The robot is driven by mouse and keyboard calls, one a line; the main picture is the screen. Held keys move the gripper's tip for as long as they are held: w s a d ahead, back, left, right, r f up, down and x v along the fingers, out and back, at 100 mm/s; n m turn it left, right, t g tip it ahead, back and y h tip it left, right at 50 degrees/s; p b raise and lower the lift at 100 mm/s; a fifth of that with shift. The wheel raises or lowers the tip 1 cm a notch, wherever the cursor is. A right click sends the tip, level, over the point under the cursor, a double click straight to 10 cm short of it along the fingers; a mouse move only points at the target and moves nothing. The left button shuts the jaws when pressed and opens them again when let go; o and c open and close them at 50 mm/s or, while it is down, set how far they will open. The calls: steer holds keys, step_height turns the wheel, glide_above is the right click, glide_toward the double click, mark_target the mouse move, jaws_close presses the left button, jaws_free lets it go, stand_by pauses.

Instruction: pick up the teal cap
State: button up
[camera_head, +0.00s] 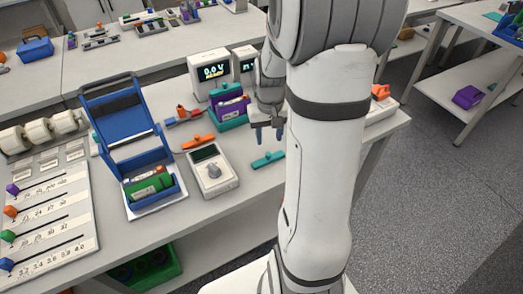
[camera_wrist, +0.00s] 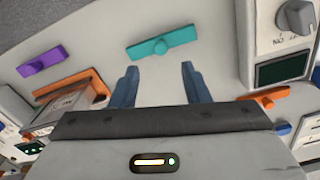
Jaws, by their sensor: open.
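The teal cap (camera_head: 268,160) is a flat bar with a small raised knob. It lies on the white bench, right of the grey meter with a dial. In the wrist view the teal cap (camera_wrist: 163,42) lies just beyond the fingertips, roughly centred between them and apart from them. My gripper (camera_head: 269,136) points down above the bench beside the cap, with blue fingers. In the wrist view my gripper (camera_wrist: 160,68) is open, with nothing between its fingers.
The meter (camera_head: 210,171) stands left of the cap, with an orange cap (camera_head: 198,141) behind it. A purple cap (camera_wrist: 43,60) lies to the left in the wrist view. A blue holder (camera_head: 152,194) with a green cell stands further left. Displays (camera_head: 212,75) stand behind.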

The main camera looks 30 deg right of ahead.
mark_target(269, 154)
step_height(269, 154, down, 7)
steer(key=shift+s+a+r+p, duration=0.1)
steer(key=shift+p, duration=0.45)
jaws_close()
